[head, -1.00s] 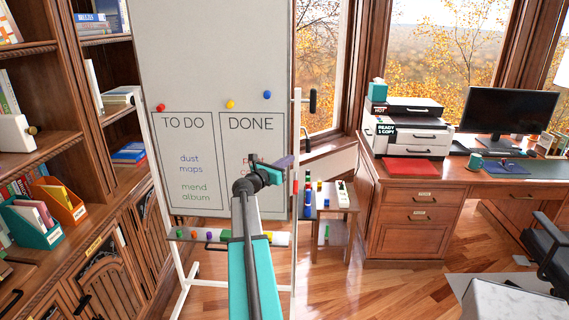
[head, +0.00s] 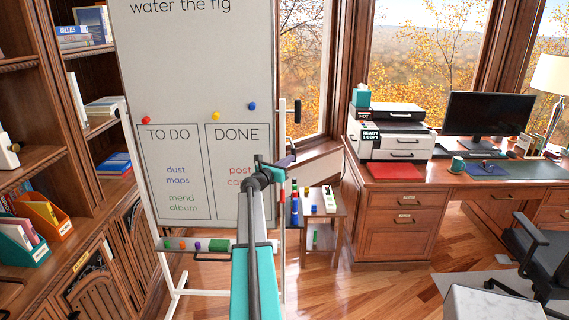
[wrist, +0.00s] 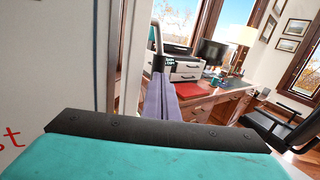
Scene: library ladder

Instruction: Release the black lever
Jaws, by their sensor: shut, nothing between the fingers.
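The black lever (head: 297,111) sticks out at the right post of the whiteboard stand in the head view, upright beside the board's edge. My gripper (head: 287,160) is below it, near the board's right edge, and apart from it in the picture. Its purple fingers are shut and empty; they also show in the wrist view (wrist: 160,88), pointing away toward the desk. A thin grey and dark upright piece stands just beyond the fingertips there; I cannot tell if it is the lever.
The whiteboard (head: 190,70) stands left of my gripper, with a marker ledge (head: 200,245) low on it. A small side table (head: 325,210) with markers is behind my gripper. The desk (head: 400,215) stands at the right.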

